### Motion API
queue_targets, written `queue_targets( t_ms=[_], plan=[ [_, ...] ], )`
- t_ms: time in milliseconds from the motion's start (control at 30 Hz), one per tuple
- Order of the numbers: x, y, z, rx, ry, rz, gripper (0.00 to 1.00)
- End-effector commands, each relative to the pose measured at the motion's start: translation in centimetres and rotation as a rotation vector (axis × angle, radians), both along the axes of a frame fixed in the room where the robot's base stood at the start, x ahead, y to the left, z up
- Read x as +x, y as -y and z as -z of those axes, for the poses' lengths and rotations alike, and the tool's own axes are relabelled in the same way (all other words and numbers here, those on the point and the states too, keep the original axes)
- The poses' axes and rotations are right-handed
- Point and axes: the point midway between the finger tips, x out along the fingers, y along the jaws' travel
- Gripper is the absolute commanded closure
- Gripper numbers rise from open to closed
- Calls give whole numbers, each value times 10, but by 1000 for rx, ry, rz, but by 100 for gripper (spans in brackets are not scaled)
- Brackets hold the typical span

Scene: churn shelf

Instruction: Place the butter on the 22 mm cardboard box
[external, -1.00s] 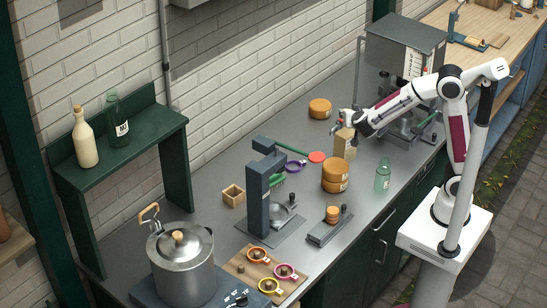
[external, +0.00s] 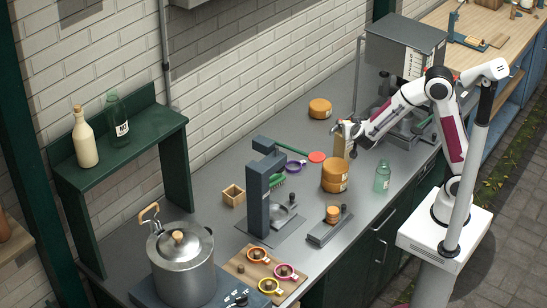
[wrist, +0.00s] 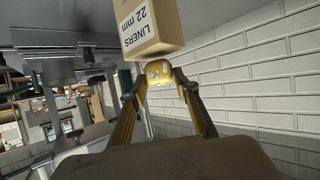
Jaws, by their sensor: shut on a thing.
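The cardboard box marked "LINERS 22 mm" (wrist: 152,26) is at the top of the wrist view.
A dark press stand (external: 257,195) is to the left. The brick wall runs behind the counter.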

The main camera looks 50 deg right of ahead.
Motion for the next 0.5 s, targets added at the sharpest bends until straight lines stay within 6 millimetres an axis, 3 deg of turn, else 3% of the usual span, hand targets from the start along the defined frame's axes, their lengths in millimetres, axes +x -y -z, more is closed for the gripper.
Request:
queue_targets(
  t_ms=[500],
  plan=[
    [0,0,7,0,0,0,91]
  ],
)
